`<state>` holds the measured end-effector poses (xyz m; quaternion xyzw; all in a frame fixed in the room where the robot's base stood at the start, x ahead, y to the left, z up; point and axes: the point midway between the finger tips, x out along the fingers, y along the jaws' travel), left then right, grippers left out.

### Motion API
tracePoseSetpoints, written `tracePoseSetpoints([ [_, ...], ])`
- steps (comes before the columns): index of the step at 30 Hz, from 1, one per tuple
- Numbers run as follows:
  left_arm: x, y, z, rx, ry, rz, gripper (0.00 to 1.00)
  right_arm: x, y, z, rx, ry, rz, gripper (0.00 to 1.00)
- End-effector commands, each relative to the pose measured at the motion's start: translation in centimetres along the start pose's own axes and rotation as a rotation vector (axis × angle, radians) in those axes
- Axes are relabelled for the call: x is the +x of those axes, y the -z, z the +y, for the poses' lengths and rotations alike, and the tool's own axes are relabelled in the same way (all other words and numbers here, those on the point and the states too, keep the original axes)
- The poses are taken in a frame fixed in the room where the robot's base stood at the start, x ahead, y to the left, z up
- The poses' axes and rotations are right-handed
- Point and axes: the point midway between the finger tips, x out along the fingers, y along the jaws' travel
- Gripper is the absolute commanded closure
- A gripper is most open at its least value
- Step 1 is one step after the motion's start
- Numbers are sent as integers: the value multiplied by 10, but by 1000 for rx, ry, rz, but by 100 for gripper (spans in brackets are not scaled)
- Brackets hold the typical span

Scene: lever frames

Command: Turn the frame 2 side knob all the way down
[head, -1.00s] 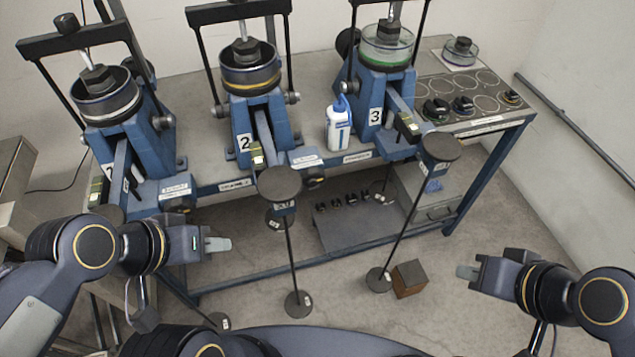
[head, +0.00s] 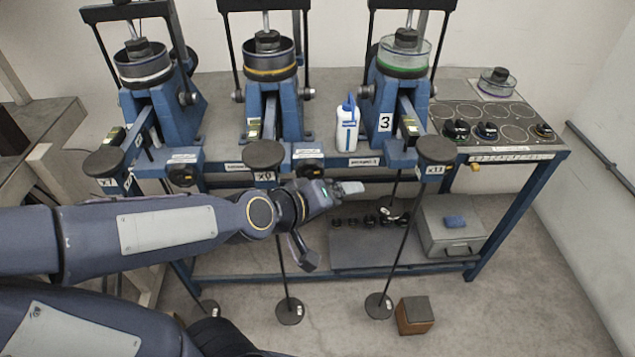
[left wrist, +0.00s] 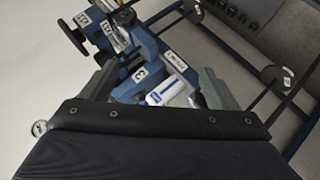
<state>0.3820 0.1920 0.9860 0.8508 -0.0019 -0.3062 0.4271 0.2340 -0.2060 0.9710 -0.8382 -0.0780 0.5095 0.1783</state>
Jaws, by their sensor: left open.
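Frame 2 is the middle blue lever frame (head: 289,110), with a yellow-ringed dish on top. Round grey knobs sit on its sides, one at the right (head: 307,93) and one at the left (head: 238,96). A black knob (head: 308,168) is on the bench front below it, to the right of its lever end. I cannot tell which knob is the side knob. My left gripper (head: 348,188) is open and empty in front of the bench, below and right of that black knob, apart from it. In the left wrist view its fingers (left wrist: 158,88) are spread, with frame 3 beyond. My right gripper is out of view.
Frame 3 (head: 385,122) and a white bottle (head: 347,125) stand right of frame 2. Round weight pads (head: 264,154) project in front of the bench, with hanging rods below. A grey box (head: 450,225) is on the lower shelf. A brown block (head: 414,315) is on the floor.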

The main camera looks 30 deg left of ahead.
Motion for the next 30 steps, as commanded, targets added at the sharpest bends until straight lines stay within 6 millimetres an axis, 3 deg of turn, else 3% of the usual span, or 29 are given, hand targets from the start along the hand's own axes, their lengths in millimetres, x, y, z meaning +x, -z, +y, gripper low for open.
tracePoseSetpoints([
  [1,22,-4,-14,-42,6,42,18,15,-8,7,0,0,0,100],
  [3,44,1,-28,-108,17,134,18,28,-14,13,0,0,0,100],
  [6,75,10,-56,-193,44,312,18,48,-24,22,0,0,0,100],
  [9,93,19,-84,-234,69,515,18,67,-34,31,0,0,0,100],
  [12,97,27,-103,-230,77,704,18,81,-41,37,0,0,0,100],
  [18,86,35,-113,-177,54,941,18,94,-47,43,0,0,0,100],
  [23,83,41,-112,-165,44,988,18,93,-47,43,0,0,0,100],
  [30,97,64,-115,-165,46,989,18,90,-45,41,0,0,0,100],
])
